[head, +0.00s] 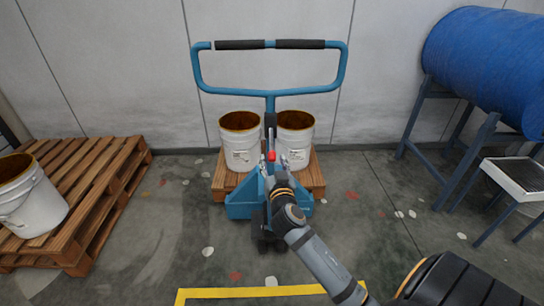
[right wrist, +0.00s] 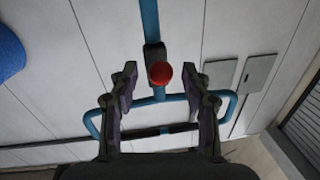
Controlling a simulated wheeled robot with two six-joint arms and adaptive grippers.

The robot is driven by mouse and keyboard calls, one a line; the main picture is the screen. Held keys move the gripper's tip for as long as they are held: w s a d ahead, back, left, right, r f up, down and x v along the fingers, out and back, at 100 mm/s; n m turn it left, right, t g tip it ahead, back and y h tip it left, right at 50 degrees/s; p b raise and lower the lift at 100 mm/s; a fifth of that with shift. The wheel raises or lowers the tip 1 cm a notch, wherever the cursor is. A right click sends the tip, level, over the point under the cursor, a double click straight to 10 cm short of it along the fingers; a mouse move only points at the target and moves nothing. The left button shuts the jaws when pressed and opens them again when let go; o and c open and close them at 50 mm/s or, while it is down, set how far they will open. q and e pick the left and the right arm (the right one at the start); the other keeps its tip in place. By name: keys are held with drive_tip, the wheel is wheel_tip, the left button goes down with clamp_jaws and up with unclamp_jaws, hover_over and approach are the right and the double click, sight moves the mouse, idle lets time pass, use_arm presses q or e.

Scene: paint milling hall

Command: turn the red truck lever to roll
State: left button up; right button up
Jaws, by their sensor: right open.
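The truck lever with its red knob (head: 271,156) stands on the front of the blue pallet truck (head: 240,206), below the handle loop (head: 346,62). My right gripper (head: 273,164) reaches up to it from the lower right. In the right wrist view the red knob (right wrist: 160,73) shows at the opening between the two spread fingers of my right gripper (right wrist: 163,78). The fingers look apart from the knob on both sides. The lever's lower part and its marking are hidden. My left gripper is not in view.
Two white buckets (head: 239,156) stand on a wooden pallet (head: 219,184) behind the lever. Another pallet (head: 112,178) with a bucket (head: 40,206) is at left. A blue drum (head: 485,60) lies on a stand at right. Floor on both sides of the truck is mostly clear.

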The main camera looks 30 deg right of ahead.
drive_tip(key=shift+x, duration=1.15)
drive_tip(key=shift+c, duration=0.4)
clamp_jaws()
